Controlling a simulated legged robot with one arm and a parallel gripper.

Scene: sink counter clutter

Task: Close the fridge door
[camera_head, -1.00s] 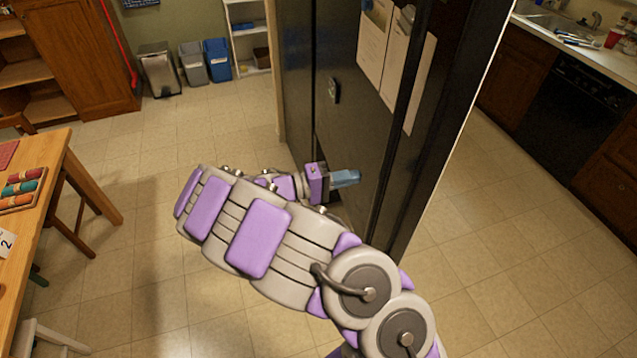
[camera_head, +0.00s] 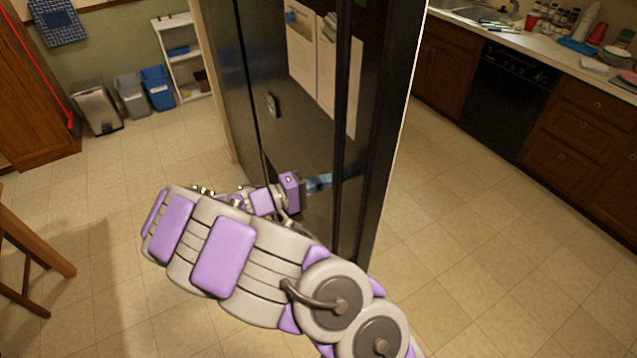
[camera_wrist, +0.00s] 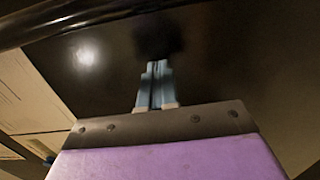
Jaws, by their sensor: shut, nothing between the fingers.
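The black fridge (camera_head: 300,140) stands in the middle of the head view, with papers on its front and a long dark handle bar. I cannot tell from this angle how far its door is open. My gripper (camera_head: 320,182) is at the lower part of the black front, beside the handle bar. In the wrist view, its blue fingers (camera_wrist: 155,85) are together and empty, pointing at the dark fridge surface (camera_wrist: 220,55). The tips are close to that surface; I cannot tell whether they touch it.
Wooden furniture legs (camera_head: 35,255) stand at the left. Bins (camera_head: 132,93) and a white shelf (camera_head: 182,60) are at the back. A counter with a black dishwasher (camera_head: 508,95) lies at the right. The floor (camera_head: 480,260) right of the fridge is clear.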

